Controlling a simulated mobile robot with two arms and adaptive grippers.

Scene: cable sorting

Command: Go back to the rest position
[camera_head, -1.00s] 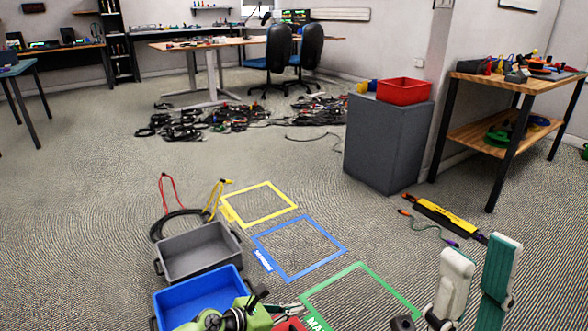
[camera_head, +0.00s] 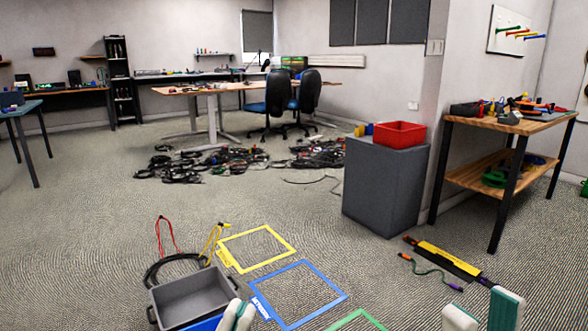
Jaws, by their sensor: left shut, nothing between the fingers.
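My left gripper (camera_head: 237,315) shows only as white and green fingertips at the bottom edge, close together, in front of the blue bin's corner. No object shows between them. My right gripper (camera_head: 484,312) shows at the bottom right as two fingertips spread apart, with bare floor between them. The rest of both grippers is below the picture. A grey bin (camera_head: 190,297) stands at the lower left, and a small part of a blue bin (camera_head: 207,324) shows below it.
Yellow (camera_head: 287,237), blue (camera_head: 330,281) and green (camera_head: 352,318) taped squares lie on the floor. Red (camera_head: 160,236), yellow (camera_head: 209,240) and black (camera_head: 150,272) cables lie behind the grey bin. A cabinet (camera_head: 383,192) carries a red bin (camera_head: 399,134). Cable piles (camera_head: 215,162) lie farther back.

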